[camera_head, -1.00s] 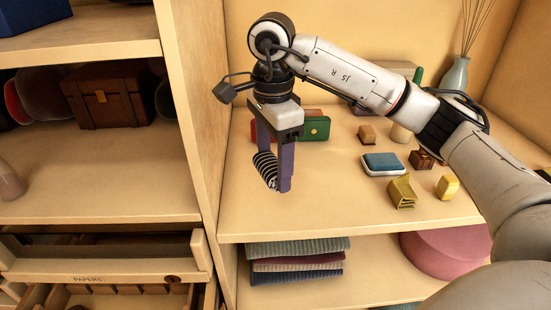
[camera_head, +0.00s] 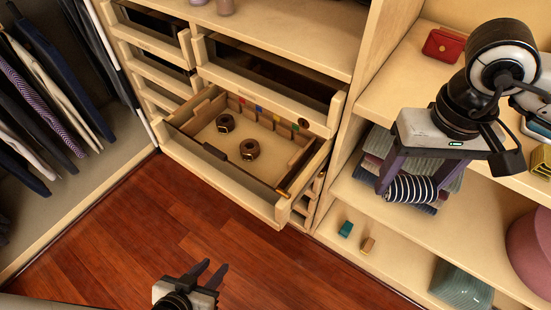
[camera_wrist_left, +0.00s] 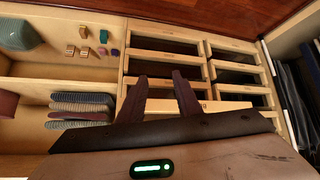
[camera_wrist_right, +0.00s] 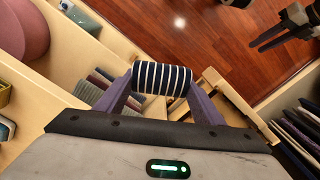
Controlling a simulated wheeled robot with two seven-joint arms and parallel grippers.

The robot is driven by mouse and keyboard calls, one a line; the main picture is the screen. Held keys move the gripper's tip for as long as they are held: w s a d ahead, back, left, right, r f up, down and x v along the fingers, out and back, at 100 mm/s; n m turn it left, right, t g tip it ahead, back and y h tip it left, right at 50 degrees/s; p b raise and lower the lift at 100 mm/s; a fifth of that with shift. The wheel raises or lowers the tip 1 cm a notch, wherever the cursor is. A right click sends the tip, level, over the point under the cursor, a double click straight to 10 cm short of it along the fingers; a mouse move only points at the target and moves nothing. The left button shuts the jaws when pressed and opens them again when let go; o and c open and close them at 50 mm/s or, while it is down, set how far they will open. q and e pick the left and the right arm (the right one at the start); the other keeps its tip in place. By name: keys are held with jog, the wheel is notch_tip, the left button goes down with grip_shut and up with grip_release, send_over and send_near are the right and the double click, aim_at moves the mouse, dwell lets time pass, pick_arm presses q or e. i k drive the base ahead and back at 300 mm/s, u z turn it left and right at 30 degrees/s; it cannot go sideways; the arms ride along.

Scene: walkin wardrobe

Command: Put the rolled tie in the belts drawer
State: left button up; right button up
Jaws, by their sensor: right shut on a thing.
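The rolled tie, dark with white stripes (camera_head: 411,189), is held between the two purple fingers of my right gripper (camera_head: 408,180), above folded cloths on the right shelf unit. It also shows in the right wrist view (camera_wrist_right: 162,78), clamped crosswise. A wide drawer (camera_head: 220,176) is pulled out at the centre of the head view, holding two brown coiled belts (camera_head: 249,149) with free floor around them. No label is readable on it. My left gripper (camera_head: 208,270) is empty, fingers apart, low over the wooden floor in front of the drawers.
A drawer (camera_head: 310,122) above the pulled-out one overhangs its back part. An upright panel (camera_head: 370,70) stands between the drawers and the right shelves. Small blocks (camera_head: 346,229) lie on the lower shelf. Clothes hang at far left (camera_head: 45,100). The wooden floor (camera_head: 165,225) is clear.

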aim_at(270, 164)
jog(key=u, duration=1.9)
jog(key=i, duration=0.65)
jog(key=z, duration=1.85)
